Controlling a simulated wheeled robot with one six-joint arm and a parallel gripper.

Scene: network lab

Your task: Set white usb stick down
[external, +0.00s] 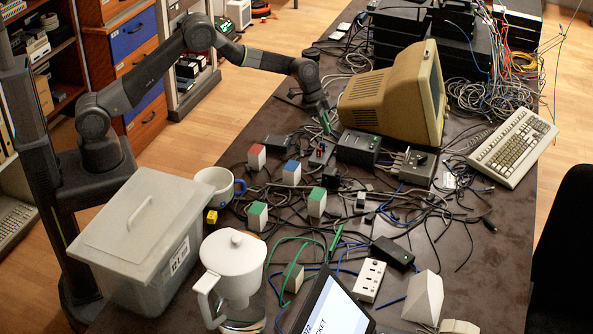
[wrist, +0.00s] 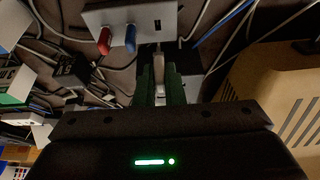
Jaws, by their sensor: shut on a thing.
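My gripper (external: 326,124) is low over the far part of the cluttered table, just left of the beige monitor. In the wrist view its two green fingers (wrist: 160,88) are shut on the white usb stick (wrist: 159,68), a small pale stick between the fingertips. The stick's far end points at a small grey box (wrist: 170,22) with a red stick (wrist: 104,40) and a blue stick (wrist: 130,37) in its face. I cannot tell whether the held stick touches the box. The held stick is too small to make out in the external view.
The beige monitor (external: 390,95) stands close to the right of my gripper. A black adapter (external: 358,148) and the small grey box (external: 321,153) lie nearby. Tangled cables cover much of the table (external: 500,270). Red, blue and green-topped blocks stand nearer the camera.

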